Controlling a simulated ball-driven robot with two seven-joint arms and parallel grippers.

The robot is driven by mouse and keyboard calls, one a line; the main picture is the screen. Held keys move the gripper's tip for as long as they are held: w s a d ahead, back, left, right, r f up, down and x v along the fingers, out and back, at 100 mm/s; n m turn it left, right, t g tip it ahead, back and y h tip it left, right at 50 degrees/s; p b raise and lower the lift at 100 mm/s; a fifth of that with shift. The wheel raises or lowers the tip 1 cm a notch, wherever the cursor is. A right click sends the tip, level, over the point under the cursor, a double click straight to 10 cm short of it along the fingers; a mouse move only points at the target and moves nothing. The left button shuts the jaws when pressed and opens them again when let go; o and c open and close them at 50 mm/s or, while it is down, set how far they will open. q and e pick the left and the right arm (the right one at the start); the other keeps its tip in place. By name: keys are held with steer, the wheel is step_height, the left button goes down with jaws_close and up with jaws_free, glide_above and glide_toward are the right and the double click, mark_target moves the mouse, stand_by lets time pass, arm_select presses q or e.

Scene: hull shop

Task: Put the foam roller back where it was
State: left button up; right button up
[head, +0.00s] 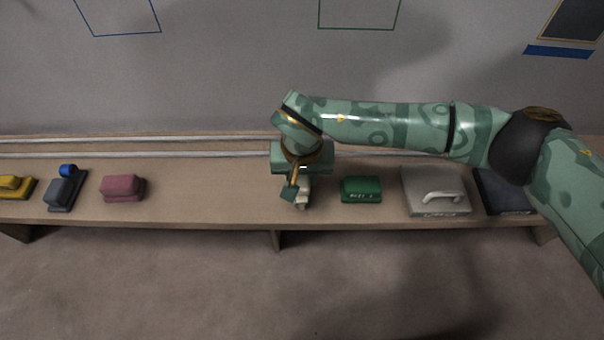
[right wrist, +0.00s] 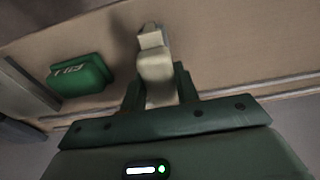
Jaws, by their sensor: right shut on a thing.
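My right gripper (head: 298,193) points down over the shelf near its middle. It is shut on a small cream-coloured piece, which looks like the foam roller (head: 304,203). My left gripper is out of view.
The long wooden shelf (head: 210,205) holds a green block (head: 361,190), a pale grey case with a handle (head: 421,184) and a dark slab (head: 497,186) on the right. A maroon block (head: 122,188), a blue-grey tool (head: 62,193) and a yellow one (head: 12,187) are left. Shelf is bare between.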

mark_target(302, 180)
steer(key=o, duration=1)
steer(key=shift+f, duration=0.1)
steer(key=shift+r, duration=0.35)
arm_select(q)
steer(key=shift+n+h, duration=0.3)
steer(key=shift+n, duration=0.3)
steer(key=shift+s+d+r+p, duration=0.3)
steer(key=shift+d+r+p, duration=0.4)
steer(key=shift+p, duration=0.55)
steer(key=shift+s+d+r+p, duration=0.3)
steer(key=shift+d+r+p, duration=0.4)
steer(key=shift+p, duration=0.55)
arm_select(e)
steer(key=shift+s+r, duration=0.25)
steer(key=shift+r, duration=1.65)
steer(key=shift+s+r, duration=0.25)
steer(key=shift+r, duration=1.65)
steer(key=shift+s+r, duration=0.25)
steer(key=shift+r, duration=1.65)
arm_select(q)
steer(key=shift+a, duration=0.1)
